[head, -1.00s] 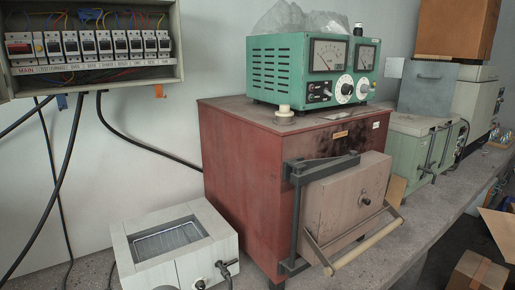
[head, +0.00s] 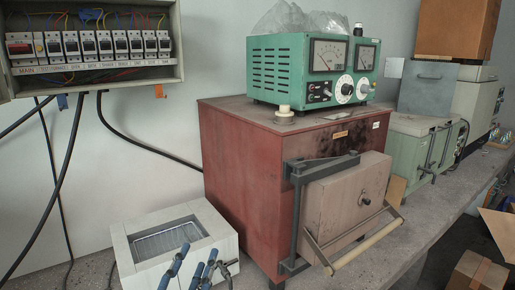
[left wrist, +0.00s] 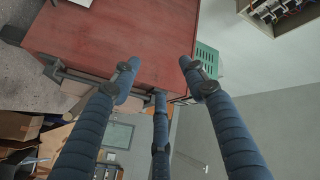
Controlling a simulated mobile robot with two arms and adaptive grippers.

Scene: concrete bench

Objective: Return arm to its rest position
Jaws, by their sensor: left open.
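My left gripper (head: 195,262) shows at the bottom of the head view, its blue ribbed fingers pointing up in front of the small white box with the recessed top. Its fingers are spread and empty. In the left wrist view the gripper (left wrist: 160,78) shows three fingers apart with nothing between them. Beyond them lies the red furnace (left wrist: 115,35), seen tilted. My right gripper is in neither view.
The white box (head: 122,245) stands on the concrete bench (head: 432,208) left of the red furnace (head: 240,170). The furnace's door handle (head: 365,240) juts forward. A green meter unit (head: 285,70) sits on top. A breaker panel (head: 90,75) with hanging cables is upper left.

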